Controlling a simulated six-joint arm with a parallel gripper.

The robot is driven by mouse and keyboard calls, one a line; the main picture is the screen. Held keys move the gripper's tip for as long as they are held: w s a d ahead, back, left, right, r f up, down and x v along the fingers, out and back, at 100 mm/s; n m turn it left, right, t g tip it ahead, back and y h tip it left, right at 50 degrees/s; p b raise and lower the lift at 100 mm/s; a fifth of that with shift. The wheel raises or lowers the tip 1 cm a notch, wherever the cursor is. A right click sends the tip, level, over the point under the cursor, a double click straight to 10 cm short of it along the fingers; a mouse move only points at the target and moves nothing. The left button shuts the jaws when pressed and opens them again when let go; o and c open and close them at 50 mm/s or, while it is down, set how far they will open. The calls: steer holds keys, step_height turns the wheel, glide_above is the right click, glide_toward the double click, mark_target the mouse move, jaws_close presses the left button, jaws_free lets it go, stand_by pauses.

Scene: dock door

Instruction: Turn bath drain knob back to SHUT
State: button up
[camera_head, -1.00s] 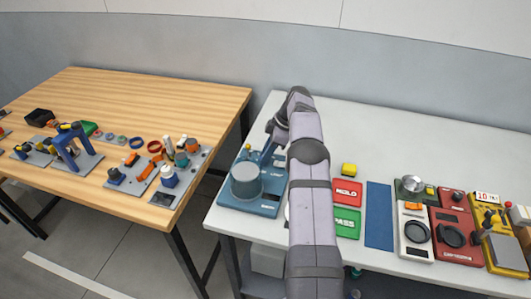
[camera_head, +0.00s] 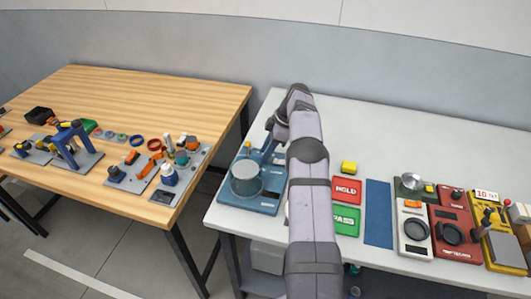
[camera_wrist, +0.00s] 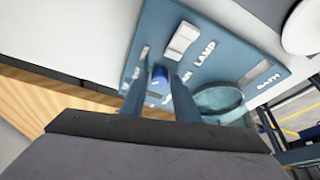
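The blue bath panel (camera_head: 254,207) lies at the left end of the white table, with a grey-blue round tub (camera_head: 246,180) on it. In the wrist view the panel (camera_wrist: 215,30) shows the labels LAMP and BATH, and the tub (camera_wrist: 218,99) is right of my fingers. A small blue knob (camera_wrist: 159,76) shows between the two fingers of my gripper (camera_wrist: 160,72). The fingers stand apart, one on each side of it; I cannot tell whether they touch it. A label beside the knob is partly hidden by the right finger. My arm hides part of the panel in the head view.
A blue mat (camera_head: 378,214) and several device panels stand further right. A wooden table (camera_head: 150,90) with fixtures is at the left. The white table's back is clear.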

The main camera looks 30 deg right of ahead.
steer(key=v, duration=0.7)
stand_by(0.3)
